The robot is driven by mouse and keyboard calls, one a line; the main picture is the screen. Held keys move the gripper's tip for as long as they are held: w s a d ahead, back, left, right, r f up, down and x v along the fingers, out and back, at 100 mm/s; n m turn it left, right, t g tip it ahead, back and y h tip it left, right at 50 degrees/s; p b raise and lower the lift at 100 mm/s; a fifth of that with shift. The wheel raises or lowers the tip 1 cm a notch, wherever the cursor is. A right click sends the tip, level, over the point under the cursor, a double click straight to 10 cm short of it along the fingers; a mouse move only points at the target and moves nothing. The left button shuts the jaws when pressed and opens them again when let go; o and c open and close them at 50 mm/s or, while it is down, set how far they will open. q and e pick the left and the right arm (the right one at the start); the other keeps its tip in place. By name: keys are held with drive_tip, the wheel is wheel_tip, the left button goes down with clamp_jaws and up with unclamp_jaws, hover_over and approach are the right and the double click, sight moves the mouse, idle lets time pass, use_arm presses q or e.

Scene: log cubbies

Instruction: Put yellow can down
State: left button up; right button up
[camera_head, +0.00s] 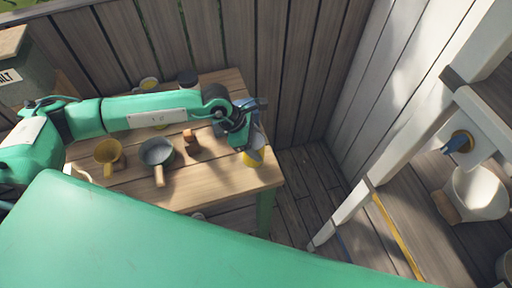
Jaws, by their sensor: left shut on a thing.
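The yellow can (254,158) is at the right end of the wooden table (222,182), with a pale upper part showing. My left gripper (250,138) comes in from the left over the table and is shut on the can from above. The gripper hides part of the can. I cannot tell whether the can's base touches the table top. My right gripper is not in view.
A dark jar (187,77) is at the back. The front right tabletop is clear. A white frame (345,216) stands right.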

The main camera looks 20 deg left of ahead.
use_arm(q)
wheel_tip(320, 180, down, 4)
drive_tip(key=shift+f+p, duration=0.2)
drive_tip(key=shift+p, duration=0.5)
drive_tip(key=o, duration=0.8)
drive_tip(key=shift+f, duration=0.2)
drive_tip(key=o, duration=0.4)
drive_tip(key=shift+o, duration=0.2)
drive_tip(key=shift+r, duration=0.1)
